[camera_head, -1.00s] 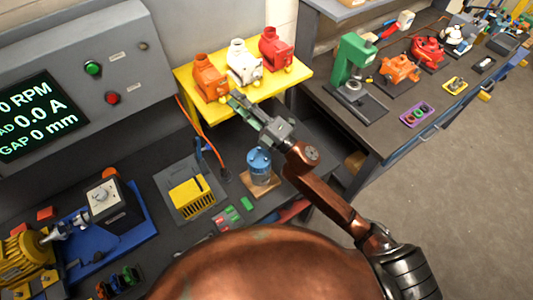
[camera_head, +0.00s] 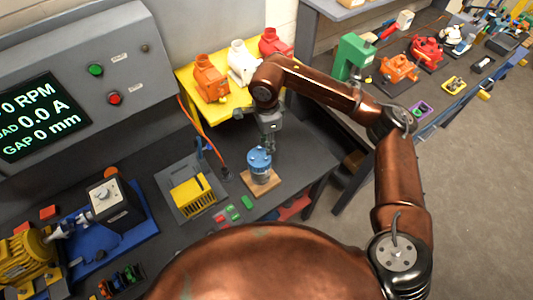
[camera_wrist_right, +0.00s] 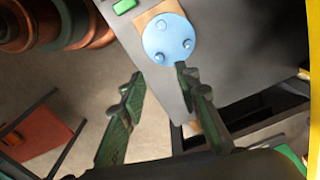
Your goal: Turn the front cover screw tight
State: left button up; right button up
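A blue cylindrical motor (camera_head: 258,168) stands upright on a small wooden board (camera_head: 272,179) on the dark workbench. Its round light-blue front cover (camera_wrist_right: 170,36) faces up in the right wrist view, with three screw heads visible: an upper one (camera_wrist_right: 161,25), a right one (camera_wrist_right: 188,44) and a lower one (camera_wrist_right: 159,58). My right gripper (camera_head: 268,148) points down just above the motor. In the wrist view its green fingers (camera_wrist_right: 158,72) are spread apart with nothing between them, the right fingertip close to the cover's lower edge. Whether it touches cannot be told. My left gripper is out of view.
A yellow shelf (camera_head: 190,84) with orange, white (camera_head: 243,68) and red motors stands behind. An orange cable (camera_head: 217,150) runs nearby.

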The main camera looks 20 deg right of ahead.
aim_at(267, 157)
notch_tip(267, 157, down, 7)
jog(key=shift+f+p, duration=0.15)
jog(key=shift+p, duration=0.6)
jog(key=shift+c, duration=0.6)
grip_shut()
